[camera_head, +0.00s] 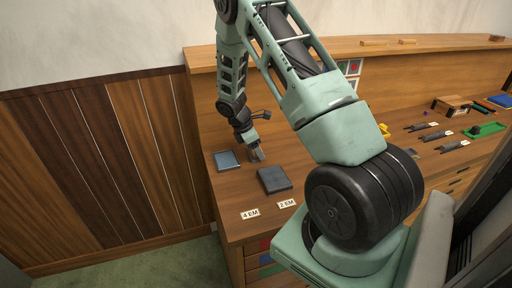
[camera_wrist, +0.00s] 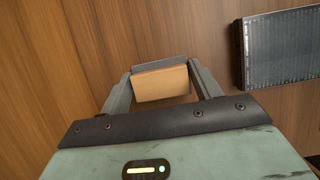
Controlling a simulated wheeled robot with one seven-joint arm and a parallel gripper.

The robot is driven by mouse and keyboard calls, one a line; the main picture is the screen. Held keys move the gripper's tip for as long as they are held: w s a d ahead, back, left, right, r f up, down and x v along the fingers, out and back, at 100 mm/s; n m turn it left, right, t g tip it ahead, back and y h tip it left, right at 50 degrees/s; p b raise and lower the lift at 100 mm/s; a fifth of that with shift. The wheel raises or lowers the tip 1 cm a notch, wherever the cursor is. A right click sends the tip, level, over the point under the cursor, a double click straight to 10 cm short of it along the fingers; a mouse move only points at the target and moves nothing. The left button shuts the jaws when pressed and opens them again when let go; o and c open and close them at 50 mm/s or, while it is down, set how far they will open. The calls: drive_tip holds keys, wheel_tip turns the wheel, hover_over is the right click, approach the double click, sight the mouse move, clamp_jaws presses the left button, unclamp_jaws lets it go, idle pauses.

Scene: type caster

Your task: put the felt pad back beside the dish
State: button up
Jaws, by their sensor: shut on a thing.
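My gripper (camera_head: 256,155) is low over the left end of the wooden bench. In the wrist view my gripper (camera_wrist: 160,88) is shut on a small block with a tan face and a grey layer behind it, which I take as the felt pad (camera_wrist: 160,84). The pad is mostly hidden in the head view, and I cannot tell whether it touches the bench. A shallow blue-grey square piece, likely the dish (camera_head: 228,160), lies just left of my gripper. It does not show in the wrist view.
Cards reading 4 EM (camera_head: 250,213) and 2 EM (camera_head: 287,204) lie in front. A green tray (camera_head: 485,131) and several tools are far right.

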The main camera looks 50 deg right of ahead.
drive_tip(key=shift+f, duration=0.1)
drive_tip(key=o, duration=1)
drive_tip(key=shift+c, duration=0.2)
